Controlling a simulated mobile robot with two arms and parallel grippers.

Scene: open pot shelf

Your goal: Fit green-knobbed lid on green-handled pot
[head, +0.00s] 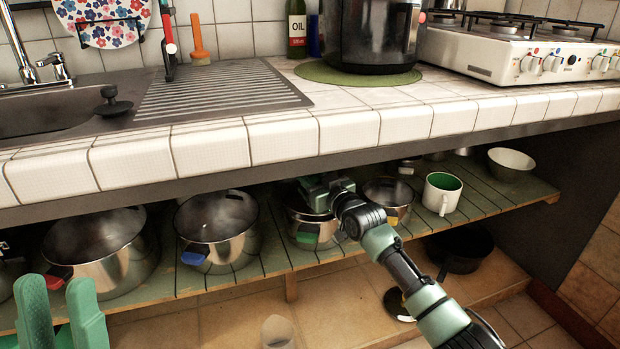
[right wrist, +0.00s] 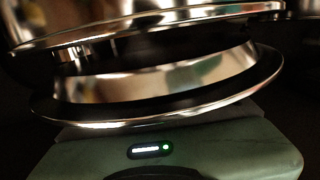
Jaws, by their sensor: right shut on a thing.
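The green-handled pot (head: 325,237) stands on the slatted shelf under the counter, its green handle (head: 306,238) toward me. My right gripper (head: 318,192) is over this pot's opening, partly hidden by its own arm. In the right wrist view a shiny metal lid (right wrist: 160,113) with a wide rim lies close against the gripper body. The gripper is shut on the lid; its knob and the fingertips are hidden. I cannot tell whether the lid touches the pot's rim. My left gripper (head: 56,284) is open and empty at the lower left, in front of the shelf.
A blue-handled pot (head: 222,238) and a larger red-handled pot (head: 110,265) stand to the left. A yellow-handled pot (head: 386,192), a green-lined mug (head: 442,194) and a bowl (head: 511,164) stand to the right. The counter edge (head: 280,140) overhangs the shelf (head: 500,202), leaving low headroom.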

